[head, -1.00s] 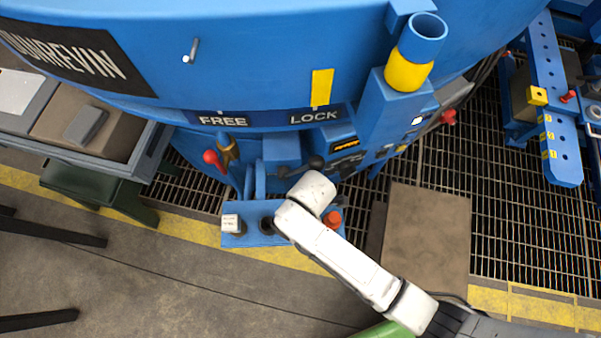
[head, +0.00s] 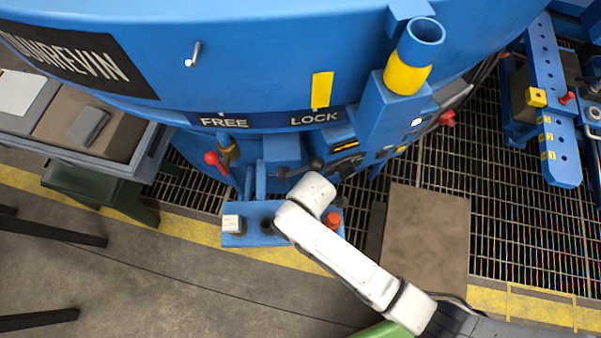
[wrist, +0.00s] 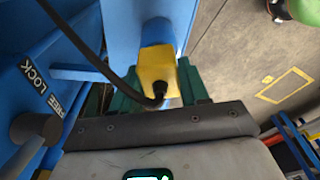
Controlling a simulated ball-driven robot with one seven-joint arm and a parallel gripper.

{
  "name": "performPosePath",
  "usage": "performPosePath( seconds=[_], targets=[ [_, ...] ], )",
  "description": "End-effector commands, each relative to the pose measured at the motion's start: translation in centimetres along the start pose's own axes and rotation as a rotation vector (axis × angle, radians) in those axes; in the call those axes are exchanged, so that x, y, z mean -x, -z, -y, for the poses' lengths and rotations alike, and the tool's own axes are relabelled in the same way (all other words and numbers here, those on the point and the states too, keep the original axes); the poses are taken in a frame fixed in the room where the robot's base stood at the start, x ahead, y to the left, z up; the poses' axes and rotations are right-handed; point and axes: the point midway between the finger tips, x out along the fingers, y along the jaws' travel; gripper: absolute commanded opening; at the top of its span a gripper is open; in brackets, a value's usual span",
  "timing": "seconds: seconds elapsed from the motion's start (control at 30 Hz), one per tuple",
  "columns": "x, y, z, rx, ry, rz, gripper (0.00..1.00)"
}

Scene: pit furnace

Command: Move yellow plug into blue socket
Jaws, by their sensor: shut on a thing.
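The yellow plug (wrist: 157,70) is in the middle of the wrist view, with a black cable coming out of its near end. The green fingers of my gripper (wrist: 157,84) stand on both sides of it, and the gripper is shut on it. A blue block (wrist: 160,22), perhaps the blue socket, lies right beyond the plug's far end. I cannot tell whether the plug is inside it or only in front of it. In the head view my white arm hides the gripper and the plug.
The blue furnace body (head: 270,65) with FREE and LOCK labels fills the back. A blue control box (head: 260,210) with a white button (head: 232,223) and a red button (head: 333,219) is by my arm. A red-knobbed lever (head: 212,158) stands left. A brown plate (head: 425,240) lies right.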

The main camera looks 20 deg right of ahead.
Motion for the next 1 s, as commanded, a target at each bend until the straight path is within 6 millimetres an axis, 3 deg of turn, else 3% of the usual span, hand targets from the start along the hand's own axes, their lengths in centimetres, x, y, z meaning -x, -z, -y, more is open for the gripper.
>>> performPosePath(
  seconds=[0.83, 0.87, 1.0],
  targets=[
    [-1.2, -0.1, 0.0, 0.000, -0.001, 0.000, 0.13],
    [-1.1, -0.1, 0.0, 0.000, -0.001, 0.000, 0.46],
    [-1.1, -0.1, 0.0, 0.000, -0.001, 0.000, 0.55]
  ],
)
